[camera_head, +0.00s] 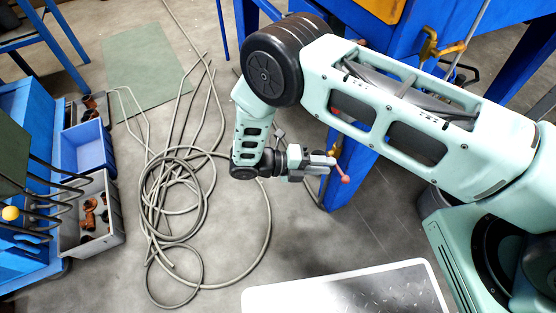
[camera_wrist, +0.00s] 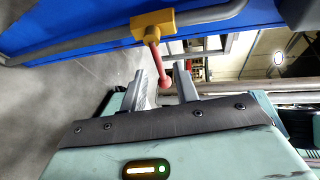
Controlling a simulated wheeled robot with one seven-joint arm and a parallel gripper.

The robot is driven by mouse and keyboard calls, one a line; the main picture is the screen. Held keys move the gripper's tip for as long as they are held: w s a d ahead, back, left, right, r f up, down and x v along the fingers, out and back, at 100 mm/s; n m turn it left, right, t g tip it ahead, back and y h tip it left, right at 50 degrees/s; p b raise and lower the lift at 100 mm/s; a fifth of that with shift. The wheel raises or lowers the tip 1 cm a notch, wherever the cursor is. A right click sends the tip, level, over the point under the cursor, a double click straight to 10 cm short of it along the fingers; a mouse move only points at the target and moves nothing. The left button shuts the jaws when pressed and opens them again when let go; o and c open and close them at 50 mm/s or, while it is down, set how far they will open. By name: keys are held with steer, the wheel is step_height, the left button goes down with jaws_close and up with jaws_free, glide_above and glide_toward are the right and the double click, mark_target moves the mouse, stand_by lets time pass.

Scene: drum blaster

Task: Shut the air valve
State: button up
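The air valve has a yellow body (camera_wrist: 152,25) on a grey pipe in the wrist view. Its red lever (camera_wrist: 156,60) sticks out across the pipe towards my gripper (camera_wrist: 160,69) and ends in a round knob. The valve body is partly hidden there.
A blue frame leg (camera_head: 348,190) stands right behind the valve. A coiled hose (camera_head: 185,190) lies on the floor to the left. A blue bin (camera_head: 87,148) and a grey crate (camera_head: 92,215) stand further left. A white-edged panel (camera_head: 345,277) is at the bottom.

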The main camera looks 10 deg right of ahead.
steer(key=v, duration=1.3)
steer(key=shift+a, duration=0.1)
